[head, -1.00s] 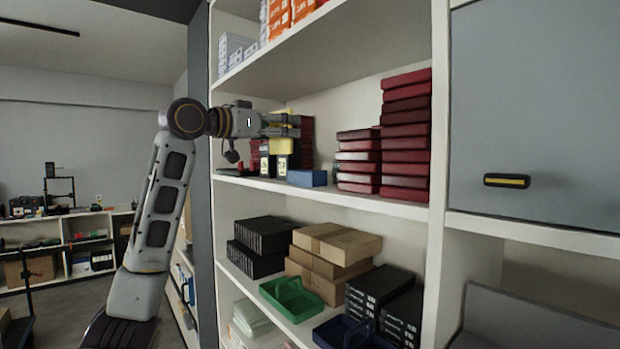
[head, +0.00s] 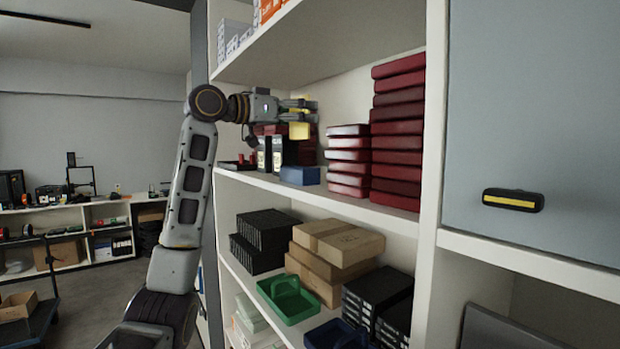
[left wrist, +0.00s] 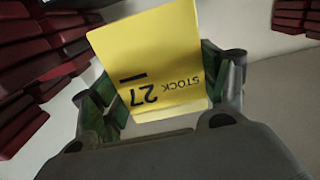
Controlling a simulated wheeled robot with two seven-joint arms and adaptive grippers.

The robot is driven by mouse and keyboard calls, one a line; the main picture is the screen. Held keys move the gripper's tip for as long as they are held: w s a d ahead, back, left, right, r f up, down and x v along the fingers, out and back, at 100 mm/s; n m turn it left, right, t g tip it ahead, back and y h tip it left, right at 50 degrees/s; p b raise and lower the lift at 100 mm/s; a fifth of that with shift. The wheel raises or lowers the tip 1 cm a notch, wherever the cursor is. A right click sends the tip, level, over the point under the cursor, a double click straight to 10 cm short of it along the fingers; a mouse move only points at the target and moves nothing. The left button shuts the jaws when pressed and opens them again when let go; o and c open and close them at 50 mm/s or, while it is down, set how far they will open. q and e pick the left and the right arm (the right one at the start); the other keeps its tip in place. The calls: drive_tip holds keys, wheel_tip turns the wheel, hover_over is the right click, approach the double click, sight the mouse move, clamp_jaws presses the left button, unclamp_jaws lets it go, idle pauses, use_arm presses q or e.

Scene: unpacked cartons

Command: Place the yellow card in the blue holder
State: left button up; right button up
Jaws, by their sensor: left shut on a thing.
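The yellow card (left wrist: 150,60) is held between the fingers of my left gripper (left wrist: 160,100); it reads "STOCK 27" in the left wrist view. In the head view the card (head: 299,131) hangs below the fingertips of the left gripper (head: 300,110), above the shelf. The blue holder (head: 300,176) sits on the shelf near its front edge, below the card and apart from it. Any slot in the holder is too small to make out. My right gripper is not seen.
Dark red boxes stand in stacks (head: 348,160) and (head: 398,130) right of the holder. Black boxes with pale labels (head: 277,155) stand left of it. The shelf above (head: 320,50) limits height. A lower shelf holds cartons (head: 337,242) and a green tray (head: 287,300).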

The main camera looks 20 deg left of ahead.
sight(298, 138)
use_arm(q)
drive_tip(key=shift+w+r, duration=0.1)
drive_tip(key=shift+w, duration=0.1)
drive_tip(key=shift+s+f, duration=0.1)
drive_tip(key=shift+f, duration=0.2)
wheel_tip(298, 138, down, 2)
drive_tip(key=shift+s+a, duration=0.1)
drive_tip(key=shift+f, duration=1.6)
drive_tip(key=shift+f, duration=0.1)
drive_tip(key=shift+f, duration=2)
drive_tip(key=shift+f, duration=0.1)
